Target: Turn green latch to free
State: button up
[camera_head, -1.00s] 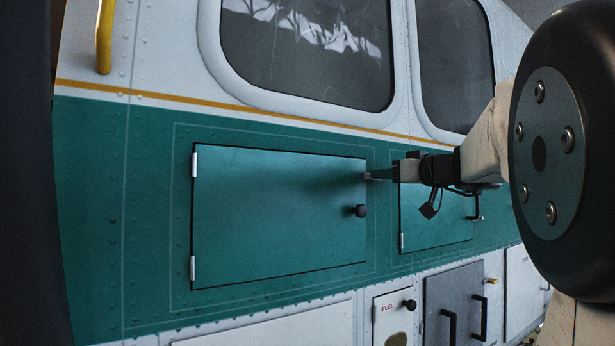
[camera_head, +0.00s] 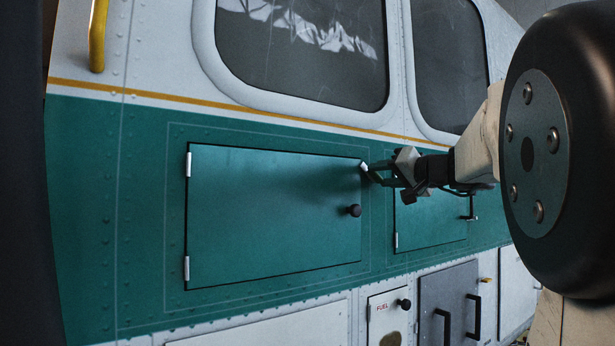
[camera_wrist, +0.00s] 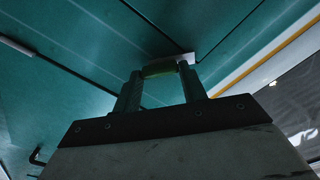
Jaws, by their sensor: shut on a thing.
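The green latch (camera_wrist: 160,69) shows in the wrist view as a short green bar between the two fingertips of my gripper (camera_wrist: 160,78), which is shut on it. A pale metal piece (camera_wrist: 187,59) lies beside the latch at the panel seam. In the head view my gripper (camera_head: 374,176) reaches in from the right, rolled at an angle, at the upper right edge of the large green door (camera_head: 270,220). A small pale tip (camera_head: 364,167) shows at that edge. The fingers hide most of the latch there. The door lies flat in its frame.
The large door has a black knob (camera_head: 354,210) below the gripper and white hinges (camera_head: 187,165) on its left. A second green door (camera_head: 430,220) with a handle lies behind my wrist. A grey hatch (camera_head: 448,300) and a fuel panel (camera_head: 386,318) are below.

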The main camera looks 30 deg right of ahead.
jog(key=shift+d+f+m, duration=0.1)
jog(key=shift+m, duration=2.4)
jog(key=shift+f+m, duration=0.1)
jog(key=shift+m, duration=2.4)
jog(key=o, duration=1)
jog(key=s, duration=0.8)
